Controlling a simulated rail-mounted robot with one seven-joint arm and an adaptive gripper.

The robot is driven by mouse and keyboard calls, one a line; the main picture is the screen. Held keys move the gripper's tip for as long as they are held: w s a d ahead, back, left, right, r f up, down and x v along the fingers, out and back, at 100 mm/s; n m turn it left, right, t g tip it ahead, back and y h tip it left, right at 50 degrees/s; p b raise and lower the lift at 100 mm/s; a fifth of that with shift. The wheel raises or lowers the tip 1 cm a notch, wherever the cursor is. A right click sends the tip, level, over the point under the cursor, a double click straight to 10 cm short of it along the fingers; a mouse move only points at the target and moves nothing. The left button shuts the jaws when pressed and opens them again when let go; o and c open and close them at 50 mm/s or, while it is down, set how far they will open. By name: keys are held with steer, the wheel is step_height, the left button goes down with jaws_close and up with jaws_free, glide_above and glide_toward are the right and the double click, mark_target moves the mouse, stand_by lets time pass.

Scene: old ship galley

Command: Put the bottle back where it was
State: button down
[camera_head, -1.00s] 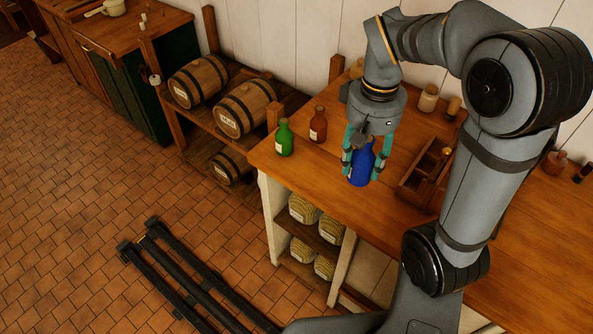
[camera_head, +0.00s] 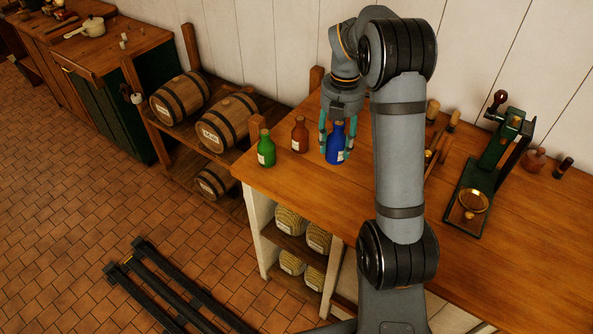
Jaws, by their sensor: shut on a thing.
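My gripper (camera_head: 335,139) is shut on the blue bottle (camera_head: 336,149), one teal finger on each side of it. The blue bottle is upright, with a pale label partly visible. It is at the counter's surface or just above it; I cannot tell whether its base touches. The brown bottle (camera_head: 300,136) stands just left of it, with a small gap between. The green bottle (camera_head: 266,149) stands further left, near the left end of the wooden counter (camera_head: 310,185).
My arm hides part of the counter and most of a wooden caddy (camera_head: 436,150). A green device with a brass pan (camera_head: 473,201) stands right. Barrels (camera_head: 228,124) lie on a rack to the left. The counter in front of the bottles is clear.

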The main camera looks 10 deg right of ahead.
steer(key=shift+w+a+f+p, duration=0.65)
steer(key=shift+w+a+f, duration=0.15)
steer(key=shift+a+f, duration=0.9)
steer(key=shift+w+a+f+p, duration=0.6)
steer(key=shift+w+a+f, duration=0.25)
steer(key=shift+a+f, duration=0.8)
steer(key=shift+w+a+f+p, duration=0.75)
steer(key=shift+a+f, duration=0.75)
steer(key=shift+f, duration=0.35)
steer(key=shift+f+b, duration=0.2)
steer(key=shift+b, duration=0.1)
steer(key=c, duration=1)
jaws_free()
steer(key=shift+w+r, duration=0.15)
steer(key=shift+r, duration=0.45)
step_height(320, 180, up, 11)
steer(key=shift+r+b, duration=0.15)
steer(key=shift+b, duration=0.2)
